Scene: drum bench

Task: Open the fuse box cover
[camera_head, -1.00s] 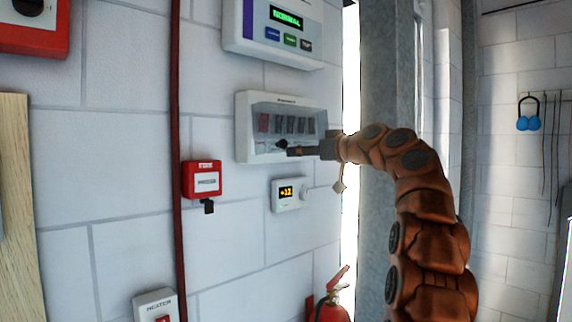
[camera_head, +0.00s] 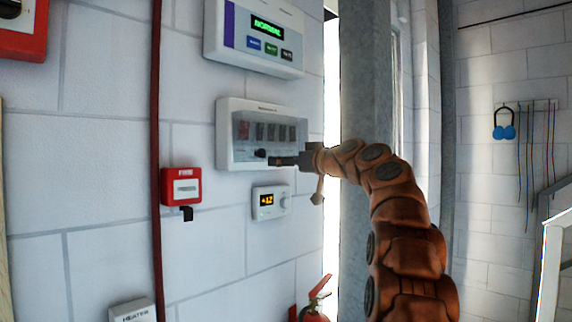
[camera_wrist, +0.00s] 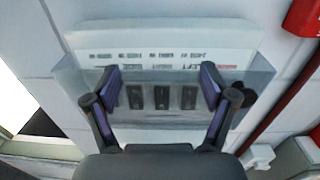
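The fuse box (camera_head: 224,120) is a white wall box with a see-through grey cover (camera_head: 290,118) over a row of dark fuses. My gripper (camera_head: 270,158) is at the cover's lower part in the head view, with the arm coming from the right. In the wrist view my gripper (camera_wrist: 162,92) is open, its two fingers spread in front of the clear cover (camera_wrist: 68,78), with black fuses and a printed label between and behind them. I cannot tell if the fingertips touch the cover, or whether the cover is fully closed.
A thermostat (camera_head: 268,203) is just below the box and a display panel (camera_head: 255,38) above it. A red fire call point (camera_head: 181,187) and red pipe (camera_head: 156,140) are to the left. A grey column (camera_head: 366,70) stands right. A fire extinguisher (camera_head: 315,314) is below.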

